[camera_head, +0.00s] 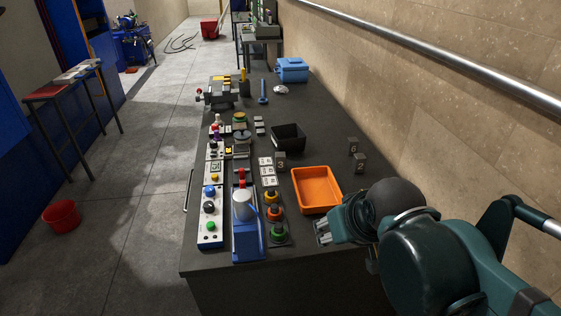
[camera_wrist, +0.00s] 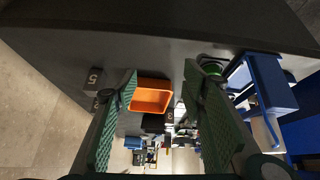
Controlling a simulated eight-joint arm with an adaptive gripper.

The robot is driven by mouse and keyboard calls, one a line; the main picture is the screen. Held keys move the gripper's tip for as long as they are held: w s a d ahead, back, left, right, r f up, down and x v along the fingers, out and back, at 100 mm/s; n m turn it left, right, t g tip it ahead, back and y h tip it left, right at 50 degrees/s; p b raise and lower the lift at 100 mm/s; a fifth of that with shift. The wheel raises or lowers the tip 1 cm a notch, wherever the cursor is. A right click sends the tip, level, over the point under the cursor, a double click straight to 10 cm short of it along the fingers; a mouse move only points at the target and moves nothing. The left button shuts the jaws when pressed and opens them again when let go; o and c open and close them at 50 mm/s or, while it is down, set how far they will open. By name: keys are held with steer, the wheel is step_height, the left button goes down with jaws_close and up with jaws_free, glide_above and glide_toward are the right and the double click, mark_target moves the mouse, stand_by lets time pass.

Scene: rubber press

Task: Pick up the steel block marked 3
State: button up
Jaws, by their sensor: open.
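The steel block marked 3 (camera_head: 280,163) is a small dark grey cube standing on the bench, between the white numbered cards and the orange tray, in front of the black bin. In the wrist view a small dark block (camera_wrist: 169,117) with a faint mark, apparently the 3, shows just right of the orange tray, beyond my fingers. My gripper (camera_head: 322,232) is open and empty near the bench's front right, by the tray's near side and well short of the block. In the wrist view its two green fingers (camera_wrist: 160,70) stand wide apart.
An orange tray (camera_head: 316,209) and a black bin (camera_head: 288,152) stand near the block. Blocks marked 6 (camera_head: 353,146) and 2 (camera_head: 360,164) stand by the wall; one marked 5 (camera_wrist: 93,77) is near my gripper. A blue-based press (camera_head: 248,243) and button stations line the left.

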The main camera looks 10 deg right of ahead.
steer(key=w+r+n+g+p, duration=0.2)
steer(key=w+r+n+p, duration=0.25)
steer(key=w+r, duration=0.4)
steer(key=n+g+h+p, duration=0.45)
steer(key=n+p, duration=0.65)
steer(key=p, duration=0.4)
glide_above(277, 154)
steer(key=a, duration=0.1)
step_height(277, 154, down, 8)
steer(key=f, duration=0.1)
steer(key=shift+a+f+n+g, duration=0.35)
steer(key=shift+a+f, duration=0.05)
steer(key=shift+x, duration=1.3)
